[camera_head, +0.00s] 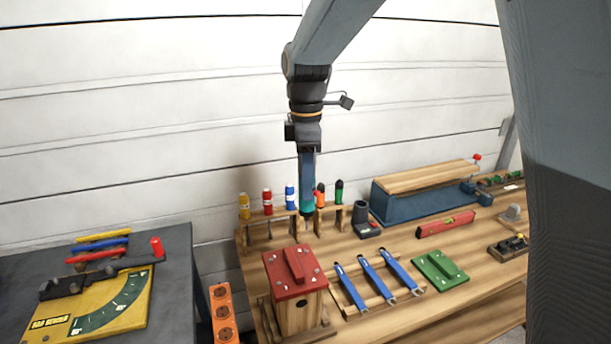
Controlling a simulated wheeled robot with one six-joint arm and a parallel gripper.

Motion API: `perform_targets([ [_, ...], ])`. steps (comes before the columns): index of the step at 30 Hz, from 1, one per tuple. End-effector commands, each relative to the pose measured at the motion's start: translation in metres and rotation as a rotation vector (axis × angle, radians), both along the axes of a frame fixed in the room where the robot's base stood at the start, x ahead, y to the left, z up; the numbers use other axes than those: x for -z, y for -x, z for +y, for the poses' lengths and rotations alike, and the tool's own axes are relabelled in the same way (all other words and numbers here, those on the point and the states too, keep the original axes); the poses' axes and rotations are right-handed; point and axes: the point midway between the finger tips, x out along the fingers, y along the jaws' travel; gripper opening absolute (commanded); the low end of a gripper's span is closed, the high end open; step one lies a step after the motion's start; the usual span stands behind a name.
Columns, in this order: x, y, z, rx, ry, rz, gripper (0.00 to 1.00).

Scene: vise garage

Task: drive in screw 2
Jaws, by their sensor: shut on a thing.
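A wooden box (297,314) with a red lid (290,282) stands near the front left of the bench. Small pale screw heads show near the lid's corners; I cannot tell which is screw 2 or how deep any sits. My gripper (307,203) points straight down above and behind the box, in front of the tool rack. It is shut on a teal-handled tool (307,210), whose handle is mostly hidden between the fingers. Its thin lower part seems to point down, apart from the lid, but its tip is too small to make out.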

Motion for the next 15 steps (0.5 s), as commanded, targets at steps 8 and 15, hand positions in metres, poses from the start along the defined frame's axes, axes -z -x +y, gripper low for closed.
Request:
perform_targets([
  [8,0.017,0.000,0.000,-0.001,0.000,0.000,0.06],
  [15,0.041,-0.001,0.000,-0.001,0.000,-0.001,0.06],
])
